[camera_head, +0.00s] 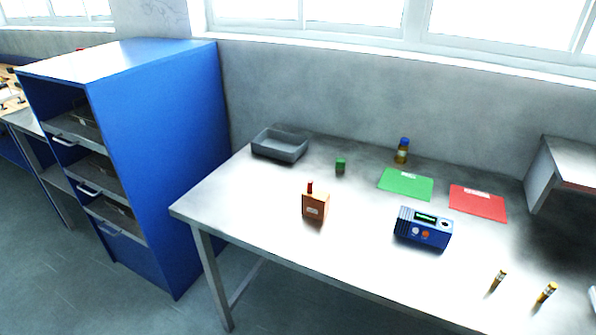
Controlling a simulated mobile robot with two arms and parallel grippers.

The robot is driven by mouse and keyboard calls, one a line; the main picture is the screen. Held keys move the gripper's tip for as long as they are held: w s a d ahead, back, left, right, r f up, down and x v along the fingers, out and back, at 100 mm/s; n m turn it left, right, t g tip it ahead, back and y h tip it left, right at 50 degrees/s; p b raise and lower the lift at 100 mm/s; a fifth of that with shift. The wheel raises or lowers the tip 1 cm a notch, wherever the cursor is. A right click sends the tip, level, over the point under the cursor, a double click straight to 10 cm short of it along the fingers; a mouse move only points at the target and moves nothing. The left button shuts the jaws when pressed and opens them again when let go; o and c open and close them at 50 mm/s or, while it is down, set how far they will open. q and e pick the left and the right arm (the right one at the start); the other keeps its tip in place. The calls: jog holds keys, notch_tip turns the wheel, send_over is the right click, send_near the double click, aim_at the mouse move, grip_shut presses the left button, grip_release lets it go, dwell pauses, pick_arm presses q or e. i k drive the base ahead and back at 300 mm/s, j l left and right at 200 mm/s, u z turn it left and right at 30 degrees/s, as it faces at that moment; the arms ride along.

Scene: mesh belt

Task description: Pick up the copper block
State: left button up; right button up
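The copper block (316,205) is an orange-brown block with a pale label on its front and a small red peg standing on its top. It stands upright on the metal table (262,213), left of the middle of the tabletop. Nothing touches it. Neither of my grippers is in view.
Behind the block are a grey tray (266,150), a small green block (340,165) and a bottle (402,152). A blue device (423,229), a green mat (406,188) and a red mat (479,204) lie to its right. A blue cabinet (165,160) stands left of the table.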

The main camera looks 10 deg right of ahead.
aim_at(315, 206)
jog(key=i+j, duration=0.1)
jog(key=j, duration=0.45)
jog(key=i+j+z, duration=0.1)
jog(key=j, duration=1)
jog(key=i+l+z, duration=0.05)
